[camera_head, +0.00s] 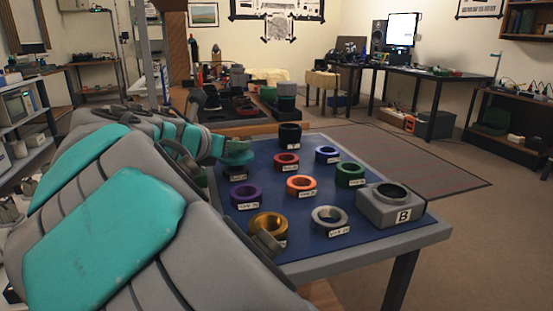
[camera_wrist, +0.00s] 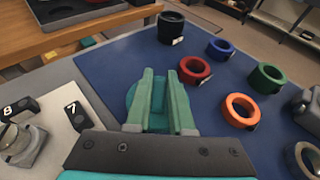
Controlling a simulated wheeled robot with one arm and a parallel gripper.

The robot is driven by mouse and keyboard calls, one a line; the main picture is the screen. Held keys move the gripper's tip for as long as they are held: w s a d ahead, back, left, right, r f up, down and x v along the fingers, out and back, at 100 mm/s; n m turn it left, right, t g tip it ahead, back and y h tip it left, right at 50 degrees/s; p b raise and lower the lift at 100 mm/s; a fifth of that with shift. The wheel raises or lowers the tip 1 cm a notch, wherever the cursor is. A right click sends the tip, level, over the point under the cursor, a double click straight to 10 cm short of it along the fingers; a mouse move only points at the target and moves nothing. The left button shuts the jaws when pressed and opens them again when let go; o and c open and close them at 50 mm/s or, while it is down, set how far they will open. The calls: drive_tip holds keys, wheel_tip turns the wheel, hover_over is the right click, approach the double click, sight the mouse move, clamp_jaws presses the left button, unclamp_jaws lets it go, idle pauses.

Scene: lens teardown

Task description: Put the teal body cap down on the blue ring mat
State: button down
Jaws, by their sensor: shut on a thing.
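The teal body cap (camera_head: 238,153) is a round teal piece at the end of my arm in the head view, over the back left part of the blue ring mat (camera_head: 272,187). In the wrist view the cap (camera_wrist: 132,93) shows as a teal disc behind and between the fingers. My gripper (camera_wrist: 161,78) has its two teal fingers shut on the cap, which they partly hide. The mat (camera_wrist: 118,62) lies below. I cannot tell how far the cap is above the mat.
Rings stand on the mat: black (camera_head: 290,134), red (camera_head: 286,161), blue (camera_head: 326,154), green (camera_head: 350,174), orange (camera_head: 301,186), purple (camera_head: 246,195), gold (camera_head: 268,226) and silver (camera_head: 329,219). A grey box marked B (camera_head: 391,204) stands at the right corner. Numbered grey parts (camera_wrist: 22,142) are at left.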

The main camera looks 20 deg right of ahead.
drive_tip(key=w+d, duration=0.1)
drive_tip(key=w, duration=0.4)
drive_tip(key=w+d+f, duration=0.1)
drive_tip(key=w, duration=0.4)
drive_tip(key=w+d, duration=0.1)
drive_tip(key=w, duration=0.4)
drive_tip(key=shift+d+f, duration=0.25)
drive_tip(key=shift+d, duration=0.05)
drive_tip(key=shift+f, duration=1.8)
drive_tip(key=c, duration=0.8)
unclamp_jaws()
drive_tip(key=v, duration=1.2)
drive_tip(key=shift+r, duration=0.1)
